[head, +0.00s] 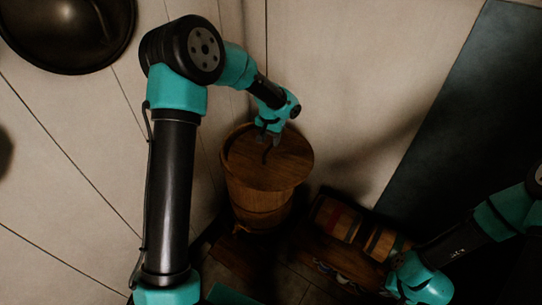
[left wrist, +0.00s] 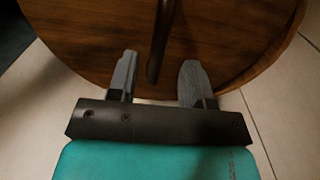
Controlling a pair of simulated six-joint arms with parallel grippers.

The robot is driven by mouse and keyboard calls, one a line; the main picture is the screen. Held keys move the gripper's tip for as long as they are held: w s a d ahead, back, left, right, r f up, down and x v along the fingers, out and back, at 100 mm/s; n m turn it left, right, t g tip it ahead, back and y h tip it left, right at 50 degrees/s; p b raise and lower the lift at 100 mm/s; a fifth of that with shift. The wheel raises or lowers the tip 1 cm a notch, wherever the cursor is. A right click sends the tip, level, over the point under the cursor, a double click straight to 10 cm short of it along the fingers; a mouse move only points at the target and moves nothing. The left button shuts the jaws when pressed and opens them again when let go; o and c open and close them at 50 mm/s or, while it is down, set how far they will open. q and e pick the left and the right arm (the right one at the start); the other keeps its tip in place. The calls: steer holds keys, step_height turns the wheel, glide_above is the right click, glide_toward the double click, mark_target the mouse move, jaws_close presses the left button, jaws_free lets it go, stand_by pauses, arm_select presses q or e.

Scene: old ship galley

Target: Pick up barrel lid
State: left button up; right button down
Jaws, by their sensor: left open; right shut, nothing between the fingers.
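The barrel lid (head: 285,165) is a round, dark brown wooden disc. It sits on top of a wooden barrel (head: 262,205). A thin dark handle stands up on the lid and also shows in the left wrist view (left wrist: 161,40). My left gripper (head: 268,140) is over the lid, at the handle. In the left wrist view its two fingers (left wrist: 157,75) are apart, with the handle's near end in line with the gap between them. I cannot tell whether they touch it. The lid (left wrist: 90,40) fills the top of that view. My right gripper's fingers do not show.
A striped wooden keg (head: 350,222) lies on a low wooden surface to the right of the barrel. Small patterned items (head: 335,272) lie in front of it. A large dark round pan (head: 68,30) is at the upper left. Pale panelled walls stand close behind the barrel.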

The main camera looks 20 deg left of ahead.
mark_target(271, 144)
arm_select(q)
step_height(271, 144, down, 4)
steer(key=shift+d+f, duration=0.1)
steer(key=shift+d, duration=0.05)
stand_by(0.5)
jaws_close()
stand_by(1.2)
